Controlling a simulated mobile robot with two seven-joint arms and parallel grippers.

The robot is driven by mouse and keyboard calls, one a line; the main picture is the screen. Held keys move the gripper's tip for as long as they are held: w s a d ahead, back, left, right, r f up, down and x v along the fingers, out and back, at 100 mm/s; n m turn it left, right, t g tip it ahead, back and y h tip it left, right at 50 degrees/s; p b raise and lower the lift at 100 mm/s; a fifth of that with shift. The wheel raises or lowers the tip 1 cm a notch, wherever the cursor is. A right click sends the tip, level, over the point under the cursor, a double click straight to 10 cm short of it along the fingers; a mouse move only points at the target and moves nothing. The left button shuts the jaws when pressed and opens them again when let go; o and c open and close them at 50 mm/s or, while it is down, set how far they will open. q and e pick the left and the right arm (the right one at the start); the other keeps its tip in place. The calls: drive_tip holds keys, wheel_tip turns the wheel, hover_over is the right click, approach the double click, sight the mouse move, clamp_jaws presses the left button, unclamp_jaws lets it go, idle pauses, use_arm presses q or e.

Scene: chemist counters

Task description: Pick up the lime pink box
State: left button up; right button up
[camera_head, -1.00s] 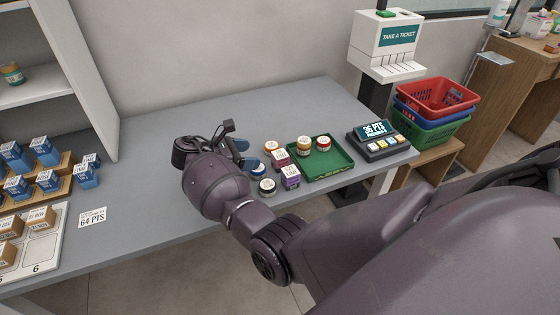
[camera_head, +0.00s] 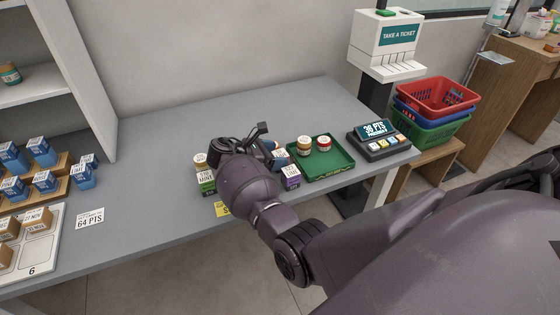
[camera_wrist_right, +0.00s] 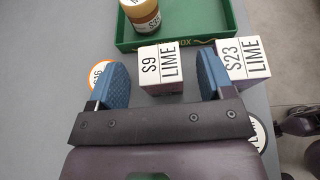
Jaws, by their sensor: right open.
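The lime pink box, its white top marked S9 LIME, shows in the right wrist view (camera_wrist_right: 161,68) and in the head view (camera_head: 280,154), partly hidden by my gripper. My right gripper (camera_wrist_right: 164,72) is open, with one blue finger on either side of this box; whether they touch it I cannot tell. A second lime box, marked S23 and purple (camera_head: 291,175), stands close by; in the right wrist view (camera_wrist_right: 242,58) it is just right of the right finger. My left gripper is not in view.
A green tray (camera_head: 345,160) holding jars stands just beyond the boxes. An orange-rimmed jar (camera_wrist_right: 97,77) is beside the left finger. A green box (camera_head: 207,184) and a jar (camera_head: 200,160) stand left of my gripper. The price display (camera_head: 378,135) is right of the tray.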

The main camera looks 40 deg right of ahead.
drive_tip(key=c, duration=1)
drive_tip(key=shift+r, duration=0.1)
drive_tip(key=shift+c, duration=0.2)
